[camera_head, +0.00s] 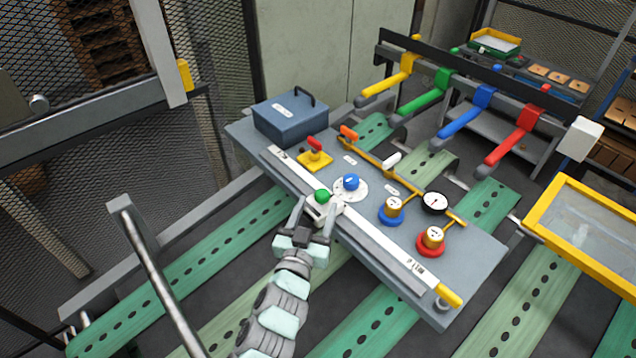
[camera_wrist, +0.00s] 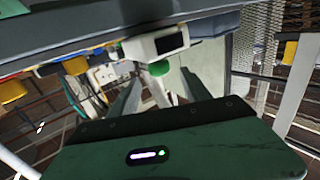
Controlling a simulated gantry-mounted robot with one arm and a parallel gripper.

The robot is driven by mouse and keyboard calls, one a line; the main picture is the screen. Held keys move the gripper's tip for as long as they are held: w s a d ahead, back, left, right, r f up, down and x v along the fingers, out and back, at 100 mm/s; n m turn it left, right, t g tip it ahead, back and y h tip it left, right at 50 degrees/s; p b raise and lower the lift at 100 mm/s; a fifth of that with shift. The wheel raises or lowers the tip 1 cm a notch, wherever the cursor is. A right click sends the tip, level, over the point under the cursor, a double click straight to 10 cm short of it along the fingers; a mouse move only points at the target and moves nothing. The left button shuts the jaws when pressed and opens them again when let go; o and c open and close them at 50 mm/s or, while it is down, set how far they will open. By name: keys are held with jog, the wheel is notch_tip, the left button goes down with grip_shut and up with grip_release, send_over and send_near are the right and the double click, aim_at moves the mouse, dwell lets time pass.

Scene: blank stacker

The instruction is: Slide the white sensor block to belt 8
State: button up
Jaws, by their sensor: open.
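The white sensor block (camera_head: 326,211) with a green knob (camera_head: 322,195) sits on the pale slide rail (camera_head: 383,249), which runs along the near edge of the grey panel (camera_head: 465,250). My gripper (camera_head: 316,214) is at the block, its fingers spread to either side of the near end. In the wrist view the block (camera_wrist: 152,45) and its green knob (camera_wrist: 158,68) show beyond and between the open fingers (camera_wrist: 160,88). I cannot tell whether the fingers touch the block. The marks on the rail are too small to read.
A blue knob on a white dial (camera_head: 350,183), gauges with blue and red bases, and a dark box (camera_head: 290,117) stand on the panel. Yellow, green, blue and red arms (camera_head: 515,137) stand behind. A yellow stop (camera_head: 448,295) marks the rail's near right end. Green perforated belts (camera_head: 185,270) run below.

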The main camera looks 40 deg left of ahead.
aim_at(324, 188)
jog(key=x, duration=0.7)
jog(key=shift+w+a+p, duration=0.1)
jog(key=shift+w+p, duration=0.2)
jog(key=shift+p, duration=0.1)
jog(key=shift+w+a, duration=0.2)
jog(key=shift+w, duration=0.1)
grip_shut()
dwell(0.8)
